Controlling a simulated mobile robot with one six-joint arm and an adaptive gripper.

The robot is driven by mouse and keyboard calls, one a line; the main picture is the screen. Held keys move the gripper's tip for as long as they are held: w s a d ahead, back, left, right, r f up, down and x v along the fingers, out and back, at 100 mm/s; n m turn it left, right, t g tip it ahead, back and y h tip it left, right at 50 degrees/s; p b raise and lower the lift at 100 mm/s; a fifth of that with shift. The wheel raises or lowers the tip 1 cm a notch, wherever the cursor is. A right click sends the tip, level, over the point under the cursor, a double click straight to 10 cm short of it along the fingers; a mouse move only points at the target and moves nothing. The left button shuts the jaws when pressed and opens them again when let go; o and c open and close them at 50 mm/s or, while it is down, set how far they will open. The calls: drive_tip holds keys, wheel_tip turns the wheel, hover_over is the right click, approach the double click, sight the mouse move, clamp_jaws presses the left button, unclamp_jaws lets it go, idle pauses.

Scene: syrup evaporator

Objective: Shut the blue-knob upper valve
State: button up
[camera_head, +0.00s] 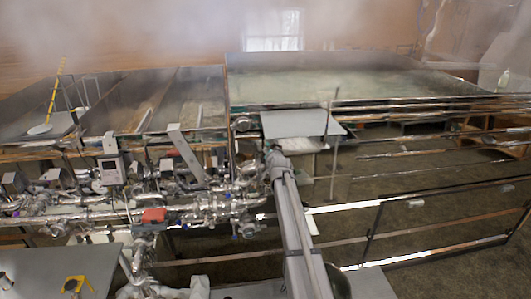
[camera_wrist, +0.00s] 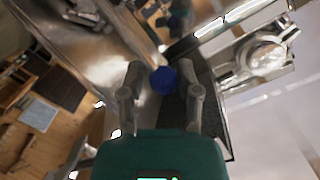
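The round blue knob (camera_wrist: 163,80) shows in the wrist view, between the two fingers of my gripper (camera_wrist: 160,68) as seen from the wrist. The fingers are spread, with a visible gap on each side of the knob. I cannot tell whether the knob is level with the fingertips or beyond them. In the head view my gripper (camera_head: 273,158) is at the far end of my arm, beside the pipework under the pans. My arm hides much of that spot, and I cannot make out the knob there. The valve's handle position is not clear.
Metal pipes and valves (camera_head: 238,205) crowd the left of my arm, with a red box (camera_head: 154,215) among them. Large flat evaporator pans (camera_head: 350,78) lie behind. A light panel (camera_head: 295,123) is just above my gripper. Metal rails (camera_head: 430,225) cross the floor at right. Steam blurs the top.

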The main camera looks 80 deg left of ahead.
drive_tip(key=o, duration=0.3)
drive_tip(key=shift+w+d, duration=0.1)
drive_tip(key=shift+w, duration=0.25)
drive_tip(key=shift+o, duration=0.2)
drive_tip(key=shift+s, duration=0.3)
drive_tip(key=shift+s, duration=0.1)
